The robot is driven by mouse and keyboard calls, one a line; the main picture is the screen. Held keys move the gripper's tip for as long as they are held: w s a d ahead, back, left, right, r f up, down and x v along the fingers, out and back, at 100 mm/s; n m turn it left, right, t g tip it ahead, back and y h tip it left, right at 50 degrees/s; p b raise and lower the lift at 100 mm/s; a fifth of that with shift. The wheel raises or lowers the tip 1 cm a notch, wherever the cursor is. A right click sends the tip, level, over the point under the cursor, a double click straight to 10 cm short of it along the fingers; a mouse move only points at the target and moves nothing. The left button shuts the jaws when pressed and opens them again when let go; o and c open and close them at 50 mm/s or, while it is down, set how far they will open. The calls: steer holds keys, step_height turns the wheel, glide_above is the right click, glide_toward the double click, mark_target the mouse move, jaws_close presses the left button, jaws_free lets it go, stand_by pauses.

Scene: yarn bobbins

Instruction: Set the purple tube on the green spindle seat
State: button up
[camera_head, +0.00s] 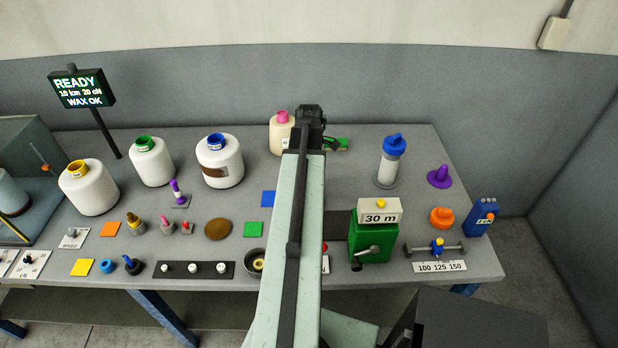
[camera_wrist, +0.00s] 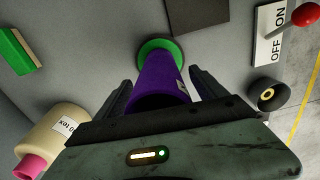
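The purple tube (camera_wrist: 160,80) stands between the two fingers of my gripper (camera_wrist: 160,76) in the wrist view. Its far end is over the green spindle seat (camera_wrist: 172,47), whose round rim shows around the tube's base. The tube looks seated there, but the contact is hidden. The fingers lie on either side of the tube, with narrow gaps seeming to show at the fingertips, so my gripper looks open around it. In the head view my arm hides this tube, the seat and the fingertips.
A cream bobbin with a pink tube (camera_head: 282,136) stands just left of my wrist; it also shows in the wrist view (camera_wrist: 52,128). A green block (camera_wrist: 18,52) lies nearby. A green box (camera_head: 370,240) and a red-knobbed switch (camera_wrist: 271,35) are to the right. White bobbins (camera_head: 220,160) stand left.

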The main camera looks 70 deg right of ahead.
step_height(320, 180, up, 8)
steer(key=p, duration=0.8)
step_height(320, 180, up, 6)
steer(key=p, duration=0.5)
steer(key=shift+f+p, duration=0.1)
steer(key=shift+p, duration=0.3)
stand_by(0.4)
